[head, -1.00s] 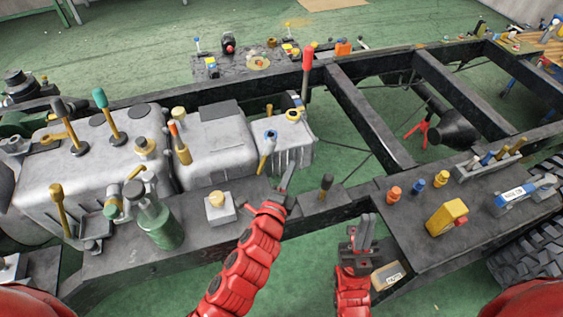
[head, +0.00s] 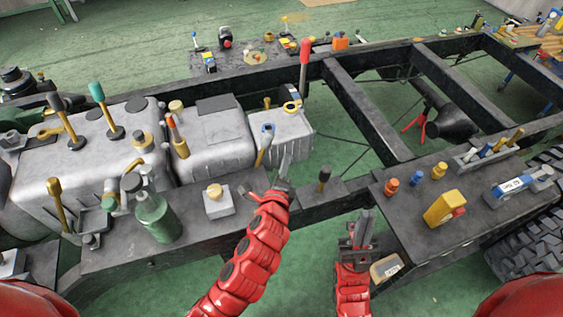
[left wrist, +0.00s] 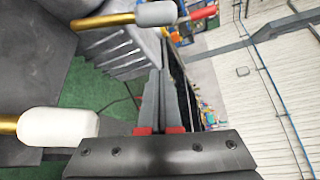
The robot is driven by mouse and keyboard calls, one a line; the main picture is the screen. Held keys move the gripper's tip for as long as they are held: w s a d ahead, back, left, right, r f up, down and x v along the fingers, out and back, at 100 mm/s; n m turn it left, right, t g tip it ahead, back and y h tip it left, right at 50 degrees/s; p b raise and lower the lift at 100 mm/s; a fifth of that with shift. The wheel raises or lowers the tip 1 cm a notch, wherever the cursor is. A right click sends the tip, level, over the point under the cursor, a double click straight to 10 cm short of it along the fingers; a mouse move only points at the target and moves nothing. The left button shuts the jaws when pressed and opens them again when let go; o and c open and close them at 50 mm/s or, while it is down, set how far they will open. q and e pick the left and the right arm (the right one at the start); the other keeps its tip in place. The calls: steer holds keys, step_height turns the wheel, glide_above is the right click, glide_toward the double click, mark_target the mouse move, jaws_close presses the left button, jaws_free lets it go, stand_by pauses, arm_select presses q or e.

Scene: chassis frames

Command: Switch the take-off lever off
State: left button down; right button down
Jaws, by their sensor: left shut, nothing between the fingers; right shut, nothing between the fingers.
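No label marks which lever is the take-off lever. My left gripper (head: 285,166) is shut and empty, just right of the blue-topped lever. In the left wrist view its fingers (left wrist: 166,103) lie between two pale-knobbed brass levers, one at upper left (left wrist: 155,14) and one at lower left (left wrist: 58,126). My right gripper (head: 366,221) is shut and empty.
Several more levers, including a teal-knobbed one (head: 97,92), rise from the housings at left. A green bottle (head: 157,218) stands on the near ledge. A black side plate (head: 420,225) at right carries a yellow block (head: 440,210). Open frame bays lie behind it.

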mark_target(263, 150)
arm_select(q)
steer(key=w+a+p, duration=0.2)
steer(key=w+p, duration=0.1)
steer(key=w, duration=0.3)
steer(key=shift+w+a, duration=0.2)
steer(key=shift+w, duration=0.15)
